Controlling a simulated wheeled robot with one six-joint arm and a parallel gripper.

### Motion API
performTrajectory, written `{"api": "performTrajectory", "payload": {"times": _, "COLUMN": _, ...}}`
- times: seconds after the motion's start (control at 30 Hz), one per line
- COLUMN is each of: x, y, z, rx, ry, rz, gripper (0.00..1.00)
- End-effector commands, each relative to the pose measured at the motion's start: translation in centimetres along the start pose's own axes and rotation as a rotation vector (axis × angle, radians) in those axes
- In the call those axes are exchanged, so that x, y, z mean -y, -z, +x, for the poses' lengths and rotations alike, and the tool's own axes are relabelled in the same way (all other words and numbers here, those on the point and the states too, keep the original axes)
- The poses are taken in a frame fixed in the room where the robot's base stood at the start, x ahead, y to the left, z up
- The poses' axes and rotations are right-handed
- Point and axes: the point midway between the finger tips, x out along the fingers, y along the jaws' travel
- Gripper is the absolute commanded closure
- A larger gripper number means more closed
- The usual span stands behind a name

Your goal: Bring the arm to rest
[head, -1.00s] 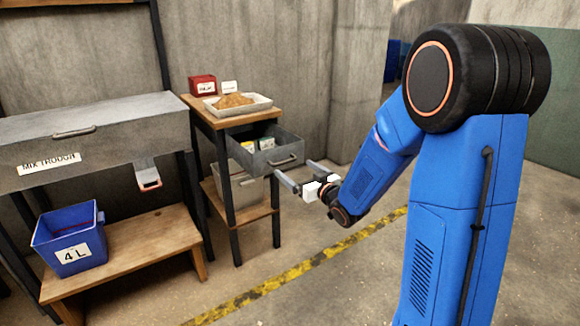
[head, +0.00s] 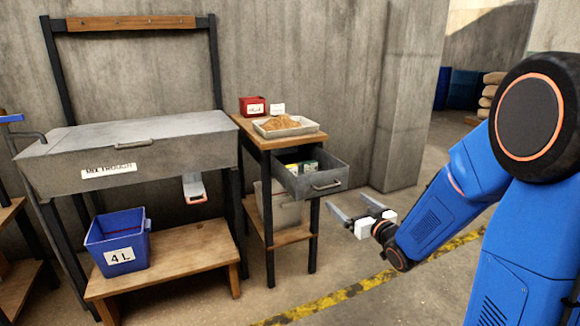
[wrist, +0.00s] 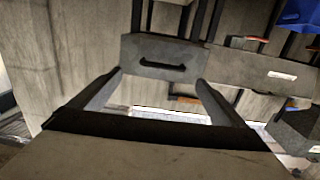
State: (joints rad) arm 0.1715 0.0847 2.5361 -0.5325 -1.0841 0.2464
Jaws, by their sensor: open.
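My blue arm reaches in from the right in the head view. My gripper (head: 352,213) is open and empty, its two fingers apart in the air to the right of the open drawer (head: 325,183). In the wrist view my gripper (wrist: 160,88) shows its fingers spread wide with nothing between them. The grey drawer front with its dark handle (wrist: 162,67) appears beyond the fingertips, apart from them.
The drawer stands open from a wooden stand (head: 254,138) with a tray of grain (head: 292,131) on top. Left is the grey mix trough (head: 135,150), with a blue 4 L bin (head: 118,258) on a low bench (head: 185,252). The floor ahead of the stand is clear.

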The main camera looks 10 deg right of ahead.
Motion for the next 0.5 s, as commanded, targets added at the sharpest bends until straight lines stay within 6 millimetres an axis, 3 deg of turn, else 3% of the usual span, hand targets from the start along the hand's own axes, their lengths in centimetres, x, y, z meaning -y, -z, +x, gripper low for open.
{"api": "performTrajectory", "payload": {"times": 0.27, "x": -1.1, "y": 1.2, "z": -3.0, "rx": 0.182, "ry": -0.131, "rz": -0.047, "gripper": 0.05}}
{"api": "performTrajectory", "payload": {"times": 0.5, "x": -1.4, "y": 1.5, "z": -8.1, "rx": 0.377, "ry": -0.244, "rz": -0.046, "gripper": 0.05}}
